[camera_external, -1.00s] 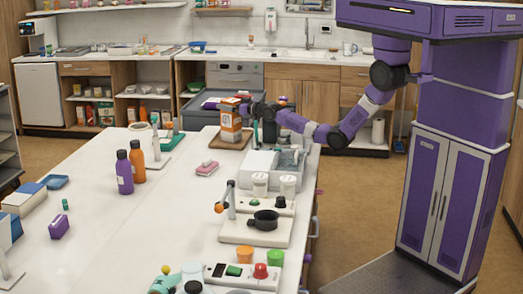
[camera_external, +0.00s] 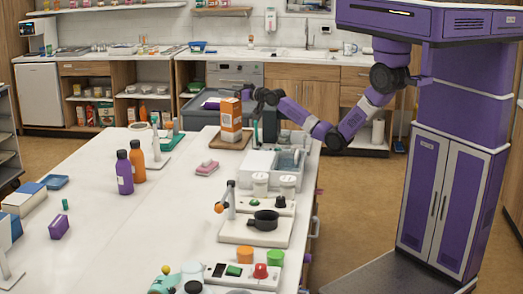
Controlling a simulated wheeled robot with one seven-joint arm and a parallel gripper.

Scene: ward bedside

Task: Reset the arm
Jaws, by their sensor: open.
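My gripper (camera_external: 253,94) is at the far end of the white table, just right of and above an orange and white carton (camera_external: 231,121). The carton stands upright on a brown board (camera_external: 221,142). The gripper is open, and a small gap shows between it and the carton. My purple arm (camera_external: 301,116) reaches in from the right, bent low at the elbow. The fingertips are small and dark at this distance.
A dark green upright item (camera_external: 269,126) stands close under the wrist. Purple (camera_external: 124,174) and orange (camera_external: 137,161) bottles stand left. The table's (camera_external: 150,230) middle is clear.

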